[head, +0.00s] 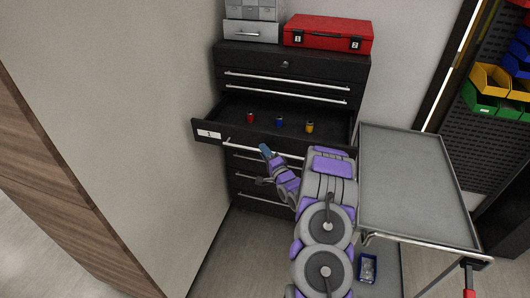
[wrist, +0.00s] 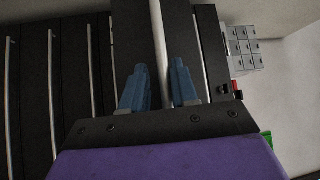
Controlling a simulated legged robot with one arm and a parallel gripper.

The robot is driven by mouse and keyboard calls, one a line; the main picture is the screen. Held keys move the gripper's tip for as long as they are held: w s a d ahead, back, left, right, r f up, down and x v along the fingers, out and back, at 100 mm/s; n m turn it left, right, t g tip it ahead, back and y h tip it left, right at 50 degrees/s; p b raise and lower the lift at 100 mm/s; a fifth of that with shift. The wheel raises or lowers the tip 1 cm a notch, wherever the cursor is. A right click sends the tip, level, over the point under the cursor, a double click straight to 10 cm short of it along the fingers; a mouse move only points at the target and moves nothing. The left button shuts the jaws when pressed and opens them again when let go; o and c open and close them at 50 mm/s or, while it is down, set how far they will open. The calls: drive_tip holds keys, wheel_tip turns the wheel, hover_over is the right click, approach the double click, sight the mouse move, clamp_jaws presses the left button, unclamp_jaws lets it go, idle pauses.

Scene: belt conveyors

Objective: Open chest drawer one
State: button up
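The black chest (head: 290,68) stands against the wall in the head view. Its drawer with a white label marked 1 (head: 209,134) is pulled well out, and its inside shows. A silver bar handle (head: 236,143) runs along the drawer's front. My gripper (head: 266,152) is at this front, by the handle. In the wrist view the blue fingers of my gripper (wrist: 160,82) are apart, with a silver bar (wrist: 157,35) running between them. A gap shows between the left finger and the bar. Whether the right finger touches the bar is hard to tell.
Inside the drawer lie a red item (head: 250,118), a blue item (head: 280,122) and a yellow item (head: 310,127). A red case (head: 325,30) sits on the chest. A grey cart (head: 410,185) stands close on the right, and a wall (head: 130,110) is at the left.

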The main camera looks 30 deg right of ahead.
drive_tip(key=shift+o, duration=0.9)
drive_tip(key=shift+r, duration=0.1)
drive_tip(key=shift+s, duration=0.15)
drive_tip(key=s+a+f+p, duration=0.1)
drive_tip(key=s+f, duration=0.1)
drive_tip(key=s, duration=1.4)
drive_tip(key=shift+s+f, duration=0.3)
drive_tip(key=shift+s, duration=0.1)
